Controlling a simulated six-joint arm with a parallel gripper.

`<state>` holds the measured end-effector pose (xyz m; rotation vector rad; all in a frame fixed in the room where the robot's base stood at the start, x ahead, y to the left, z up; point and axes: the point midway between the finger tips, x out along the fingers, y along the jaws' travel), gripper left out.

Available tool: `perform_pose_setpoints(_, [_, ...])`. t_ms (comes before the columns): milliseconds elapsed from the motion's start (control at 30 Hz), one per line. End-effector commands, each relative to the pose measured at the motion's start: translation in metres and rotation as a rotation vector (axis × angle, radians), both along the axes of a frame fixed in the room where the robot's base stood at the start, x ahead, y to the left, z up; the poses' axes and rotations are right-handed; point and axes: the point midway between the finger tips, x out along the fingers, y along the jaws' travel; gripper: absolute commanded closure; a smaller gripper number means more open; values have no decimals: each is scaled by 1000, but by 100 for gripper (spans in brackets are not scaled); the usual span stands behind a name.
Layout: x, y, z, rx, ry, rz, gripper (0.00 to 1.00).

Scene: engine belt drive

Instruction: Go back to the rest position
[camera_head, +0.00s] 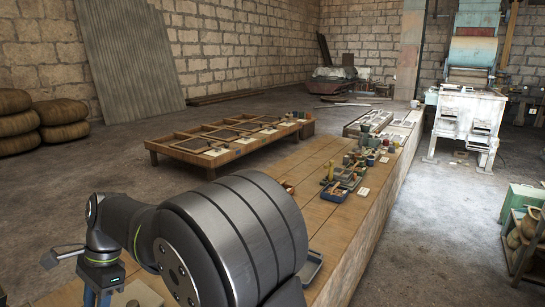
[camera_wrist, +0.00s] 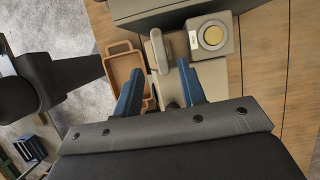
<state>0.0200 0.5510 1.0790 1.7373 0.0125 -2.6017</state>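My gripper (camera_wrist: 160,68) shows in the wrist view as two blue fingers spread apart, with nothing held between them. It is open above a beige plate with a rounded grey lever (camera_wrist: 161,50). A beige block with a yellow disc (camera_wrist: 213,37) stands just right of the fingertips. In the head view my gripper (camera_head: 97,298) hangs at the lower left, pointing down and cut off by the picture's bottom edge. My arm hides much of the near bench there.
A brown tray (camera_wrist: 116,76) lies left of the fingers, and a large grey box edge (camera_wrist: 160,14) is just beyond. The wooden bench (camera_head: 325,236) carries small coloured parts (camera_head: 345,178) farther back. A low wooden table (camera_head: 178,157) stands at the left. The air above the bench is open.

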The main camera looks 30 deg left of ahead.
Motion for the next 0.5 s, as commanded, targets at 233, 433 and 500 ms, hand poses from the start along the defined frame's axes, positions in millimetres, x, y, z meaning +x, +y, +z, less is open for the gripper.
perform_pose_setpoints(233, [-16, -1, -37, -1, 0, 2, 63])
perform_pose_setpoints(433, [-20, -1, -50, 0, -1, 0, 63])
perform_pose_setpoints(500, [-21, -1, -51, 0, -1, 0, 63])
